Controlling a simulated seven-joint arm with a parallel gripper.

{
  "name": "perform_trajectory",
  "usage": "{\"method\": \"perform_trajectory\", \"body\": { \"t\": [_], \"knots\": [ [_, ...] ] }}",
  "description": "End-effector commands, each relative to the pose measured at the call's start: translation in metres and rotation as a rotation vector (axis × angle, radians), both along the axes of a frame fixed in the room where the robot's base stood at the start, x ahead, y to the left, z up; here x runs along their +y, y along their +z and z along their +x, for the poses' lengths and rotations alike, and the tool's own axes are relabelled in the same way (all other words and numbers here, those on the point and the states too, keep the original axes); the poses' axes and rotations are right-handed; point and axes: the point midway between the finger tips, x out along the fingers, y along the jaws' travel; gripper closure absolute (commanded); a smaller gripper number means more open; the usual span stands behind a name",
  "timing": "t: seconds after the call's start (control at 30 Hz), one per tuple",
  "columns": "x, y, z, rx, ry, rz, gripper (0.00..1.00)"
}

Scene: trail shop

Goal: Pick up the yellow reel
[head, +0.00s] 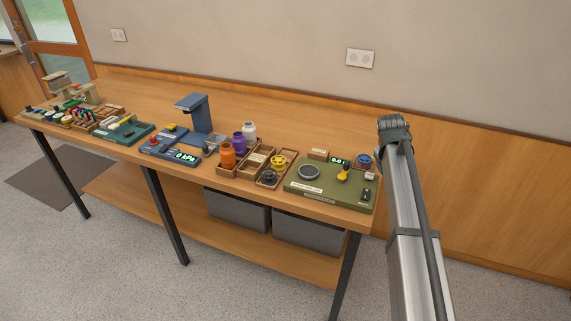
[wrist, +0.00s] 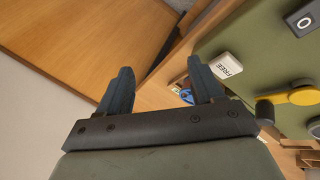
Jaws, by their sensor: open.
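The yellow reel (head: 278,162) sits in a wooden tray (head: 248,172) on the bench, just left of the green station. A dark reel (head: 269,176) lies in front of it. My gripper (wrist: 158,72) is open, with nothing held between its two dark fingers. In the wrist view it is over the green station's edge, and a blue object (wrist: 186,96) shows low beside the right finger. I cannot make out the yellow reel in the wrist view.
The green station (head: 305,193) has a round dark plate (head: 309,172) and a yellow lever (head: 344,171). A blue reel (head: 364,161) is at its back right. The wall is behind the bench.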

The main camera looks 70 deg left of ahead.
Motion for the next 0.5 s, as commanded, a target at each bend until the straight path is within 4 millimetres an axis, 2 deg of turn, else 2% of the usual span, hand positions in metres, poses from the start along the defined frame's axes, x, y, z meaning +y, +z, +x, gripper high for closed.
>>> {"method": "perform_trajectory", "body": {
  "t": [0.03,0.2,0.4,0.5],
  "knots": [
    [0.027,0.017,-0.023,0.012,0.027,0.021,0.33],
    [0.084,0.035,-0.111,0.14,0.059,0.086,0.33],
    [0.138,0.06,-0.221,0.304,0.095,0.136,0.33],
    [0.154,0.07,-0.262,0.365,0.108,0.148,0.33]
  ]
}}
